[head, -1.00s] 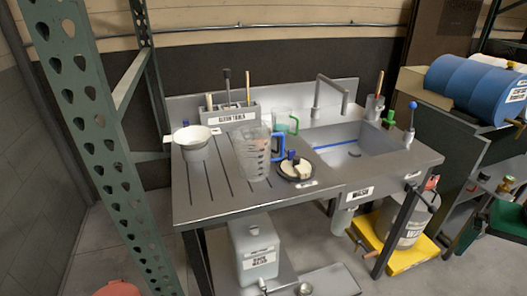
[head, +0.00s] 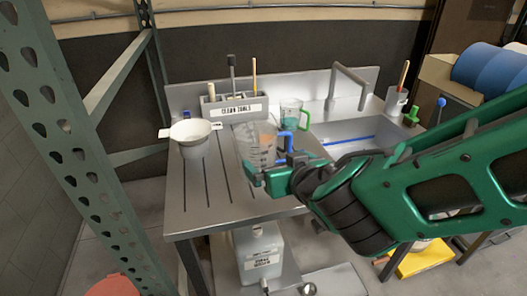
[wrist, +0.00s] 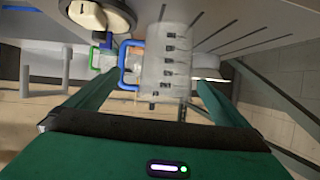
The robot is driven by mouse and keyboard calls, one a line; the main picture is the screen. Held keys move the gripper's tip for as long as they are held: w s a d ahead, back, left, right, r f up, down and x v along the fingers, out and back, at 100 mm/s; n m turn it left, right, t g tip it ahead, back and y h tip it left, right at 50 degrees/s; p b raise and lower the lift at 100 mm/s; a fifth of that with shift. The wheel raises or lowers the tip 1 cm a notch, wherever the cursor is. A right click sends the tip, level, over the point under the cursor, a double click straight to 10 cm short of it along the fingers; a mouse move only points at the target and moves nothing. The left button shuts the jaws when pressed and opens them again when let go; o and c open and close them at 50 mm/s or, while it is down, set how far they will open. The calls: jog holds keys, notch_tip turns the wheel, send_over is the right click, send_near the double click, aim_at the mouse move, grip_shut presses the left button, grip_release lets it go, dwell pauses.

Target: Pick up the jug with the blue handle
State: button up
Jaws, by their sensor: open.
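The clear jug with the blue handle (head: 256,140) stands upright on the grey drainboard, its dark graduation marks facing me. Its handle is on the right in the head view. My gripper (head: 276,172) is in front of the jug and hides its lower part. In the wrist view the picture is upside down, and the jug (wrist: 168,62) lies ahead between my two spread fingers (wrist: 152,86), with its blue handle toward the left finger. The gripper is open and empty; I cannot tell whether a finger touches the jug.
A second clear jug with a green handle (head: 291,113) stands behind. A white funnel (head: 191,130) is on the left, and a clean-tools holder (head: 233,107) is at the back. A sink with a tap (head: 345,88) is on the right. A green rack upright (head: 75,150) stands at the left.

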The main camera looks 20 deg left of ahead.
aim_at(265, 158)
jog(key=shift+s+a, duration=0.1)
jog(key=shift+a, duration=0.45)
jog(key=x, duration=0.5)
jog(key=shift+a, duration=0.1)
jog(key=shift+f+x, duration=0.1)
jog(key=shift+x, duration=1.25)
jog(key=shift+f+x, duration=0.15)
jog(key=shift+x, duration=1.2)
jog(key=shift+s+y, duration=0.15)
jog(key=shift+y, duration=0.15)
jog(key=c, duration=1)
